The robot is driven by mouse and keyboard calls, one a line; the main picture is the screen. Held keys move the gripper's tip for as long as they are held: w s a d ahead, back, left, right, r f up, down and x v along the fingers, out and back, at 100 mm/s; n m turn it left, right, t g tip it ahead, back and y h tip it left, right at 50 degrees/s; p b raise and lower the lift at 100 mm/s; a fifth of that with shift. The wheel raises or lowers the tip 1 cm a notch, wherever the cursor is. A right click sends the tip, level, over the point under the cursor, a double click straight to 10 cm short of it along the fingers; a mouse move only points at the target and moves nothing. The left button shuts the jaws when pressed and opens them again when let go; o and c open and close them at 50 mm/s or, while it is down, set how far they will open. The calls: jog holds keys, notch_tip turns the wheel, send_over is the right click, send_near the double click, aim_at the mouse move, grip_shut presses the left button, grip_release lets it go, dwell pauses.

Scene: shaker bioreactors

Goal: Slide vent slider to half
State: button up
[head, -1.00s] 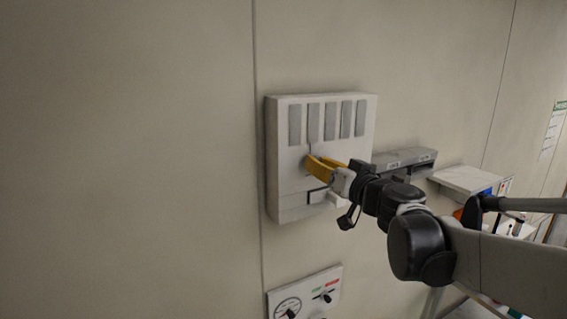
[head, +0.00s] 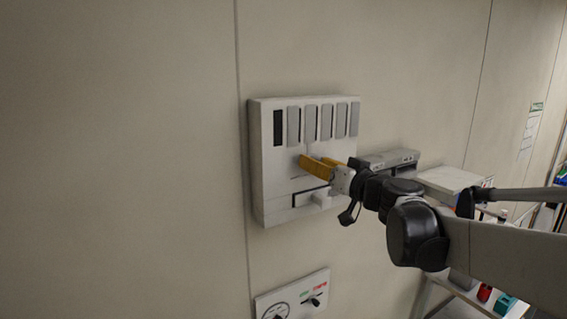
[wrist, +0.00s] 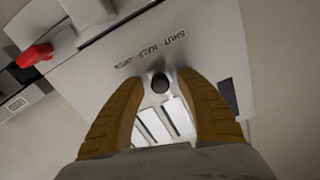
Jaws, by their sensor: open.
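The vent panel (head: 268,175) is a pale wall box with a row of grey slats (head: 310,123). A dark opening shows at the left end and narrow dark gaps between slats. The slider's black round knob (wrist: 159,82) shows in the wrist view beside the printed words SHUT, HALF, OPEN (wrist: 150,50). It appears roughly level with HALF. My gripper (head: 313,164) has yellow fingers and is at the panel's face below the slats. In the wrist view my gripper (wrist: 160,98) is open, with its fingers on either side of the knob. The knob is hidden in the head view.
A pale block-shaped handle (head: 321,199) juts out by a dark slot below my gripper. A dial panel (head: 291,296) is lower on the wall. A grey shelf unit (head: 391,160) is to the right. A red part (wrist: 35,55) shows in the wrist view.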

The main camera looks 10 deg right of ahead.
jog(key=v, duration=1.2)
jog(key=s+a+f+g+b, duration=0.2)
jog(key=s+a+f+b, duration=0.15)
jog(key=f+b, duration=0.45)
jog(key=s+a+f+g+b, duration=0.2)
jog(key=a+f+b, duration=0.2)
jog(key=f, duration=0.8)
jog(key=s+a+f+g+b, duration=0.25)
jog(key=f+b, duration=0.35)
jog(key=f, duration=0.4)
jog(key=s+f+g+h+b, duration=0.1)
jog(key=s+f+b, duration=0.3)
jog(key=f, duration=0.6)
jog(key=s+d+f+g+h+b, duration=0.1)
jog(key=s+f+h+b, duration=0.1)
jog(key=f+b, duration=0.6)
jog(key=s+d+f+g+h+b, duration=0.1)
jog(key=s+f+b, duration=0.4)
jog(key=f, duration=0.7)
jog(key=shift+s+d+f+m+g+h+b, duration=0.2)
jog(key=shift+s+f+m+g+h+b, duration=0.15)
jog(key=shift+h+b, duration=0.45)
jog(key=shift+w, duration=0.1)
